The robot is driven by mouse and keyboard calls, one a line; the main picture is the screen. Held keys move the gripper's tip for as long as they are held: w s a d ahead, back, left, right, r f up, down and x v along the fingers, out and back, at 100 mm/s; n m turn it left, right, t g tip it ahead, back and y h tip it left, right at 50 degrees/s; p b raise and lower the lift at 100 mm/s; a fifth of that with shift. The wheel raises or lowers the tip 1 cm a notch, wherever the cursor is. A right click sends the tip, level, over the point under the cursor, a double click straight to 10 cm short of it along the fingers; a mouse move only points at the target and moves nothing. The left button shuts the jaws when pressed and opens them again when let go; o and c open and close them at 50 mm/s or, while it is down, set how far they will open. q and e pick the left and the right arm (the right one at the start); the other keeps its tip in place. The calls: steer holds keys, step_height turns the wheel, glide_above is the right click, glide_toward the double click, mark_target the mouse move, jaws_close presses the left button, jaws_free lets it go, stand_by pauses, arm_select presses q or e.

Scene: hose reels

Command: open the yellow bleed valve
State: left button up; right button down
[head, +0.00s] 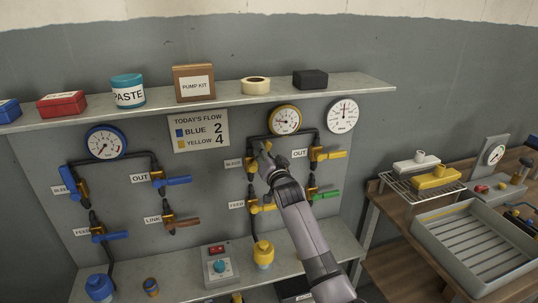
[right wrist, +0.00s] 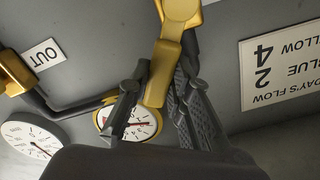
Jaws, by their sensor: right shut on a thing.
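The yellow bleed valve (head: 266,147) is on the upper left of the yellow pipe loop, beside the BLEED label (head: 233,163). My right gripper (head: 268,165) is at this valve and covers most of its body in the head view. In the right wrist view the yellow handle (right wrist: 162,70) comes down from the valve's round hub between the two dark fingers of my right gripper (right wrist: 160,95), which are shut on it. The yellow gauge (head: 285,120) is just above and to the right; it also shows in the right wrist view (right wrist: 140,125). My left gripper is out of view.
The yellow OUT valve (head: 330,155) and a green-handled valve (head: 325,195) are close on the right. The yellow FEED valve (head: 262,208) is below my gripper. A shelf (head: 225,95) with boxes overhangs the board. Blue valves (head: 110,236) are at left.

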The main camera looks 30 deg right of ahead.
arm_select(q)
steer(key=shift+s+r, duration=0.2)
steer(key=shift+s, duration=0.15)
arm_select(e)
steer(key=shift+w+a+r+n, duration=0.15)
steer(key=shift+a+n, duration=0.45)
steer(key=shift+n, duration=0.5)
steer(key=shift+w+a+r+n, duration=0.15)
steer(key=shift+a+n, duration=0.45)
steer(key=shift+n, duration=0.5)
steer(key=shift+w+a+r+n, duration=0.15)
steer(key=shift+a+n, duration=0.45)
steer(key=shift+n, duration=0.5)
steer(key=c, duration=1.4)
jaws_free()
steer(key=shift+c, duration=0.2)
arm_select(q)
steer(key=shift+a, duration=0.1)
arm_select(e)
steer(key=shift+s, duration=0.1)
steer(key=v, duration=1.1)
steer(key=shift+s, duration=0.4)
steer(key=shift+f, duration=0.1)
